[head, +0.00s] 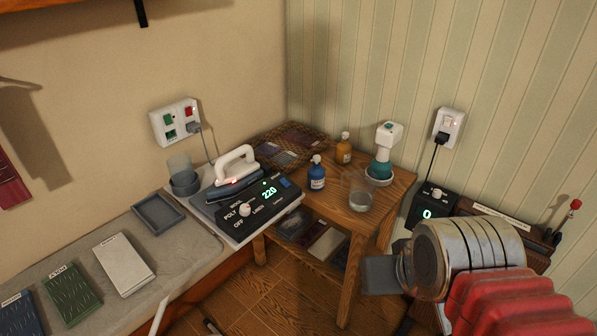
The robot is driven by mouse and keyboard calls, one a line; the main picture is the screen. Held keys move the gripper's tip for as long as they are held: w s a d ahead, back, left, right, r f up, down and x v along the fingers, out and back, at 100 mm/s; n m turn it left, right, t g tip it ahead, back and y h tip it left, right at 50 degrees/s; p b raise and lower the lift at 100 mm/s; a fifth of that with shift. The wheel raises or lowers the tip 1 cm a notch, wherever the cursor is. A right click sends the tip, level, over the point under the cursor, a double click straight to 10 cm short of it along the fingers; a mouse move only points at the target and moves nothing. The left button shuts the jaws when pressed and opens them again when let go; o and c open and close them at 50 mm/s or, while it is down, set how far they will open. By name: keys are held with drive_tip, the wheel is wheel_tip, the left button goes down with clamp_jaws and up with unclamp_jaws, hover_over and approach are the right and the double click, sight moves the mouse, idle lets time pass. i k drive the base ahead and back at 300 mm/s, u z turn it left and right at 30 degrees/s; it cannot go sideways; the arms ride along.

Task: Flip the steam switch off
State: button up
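No switch in the head view carries a readable steam label. The iron's control unit (262,205) shows a green 220, a white dial marked OFF, POLY, WOOL and LINEN, and a small blue switch (284,183). The white-handled iron (235,168) rests behind it with a small red light. A left wall plate (175,122) has red and green switches and a plug. A right wall plate (449,127) has a plugged-in cord. My gripper (380,275) is at the lower right, in front of the small table and apart from these switches. Its finger opening is unclear.
A small wooden table (395,192) holds a blue bottle (317,175), an amber bottle (344,148), a glass (360,193), a teal-and-white steamer (381,160) and a woven tray (291,138). A black box (432,205) showing 0 stands behind my arm. Floor shows between counter and table.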

sight(282, 181)
drive_tip(key=u, duration=0.1)
drive_tip(key=i, duration=1.05)
drive_tip(key=u, duration=0.45)
drive_tip(key=k, duration=0.5)
drive_tip(key=u, duration=1.2)
drive_tip(key=i, duration=0.35)
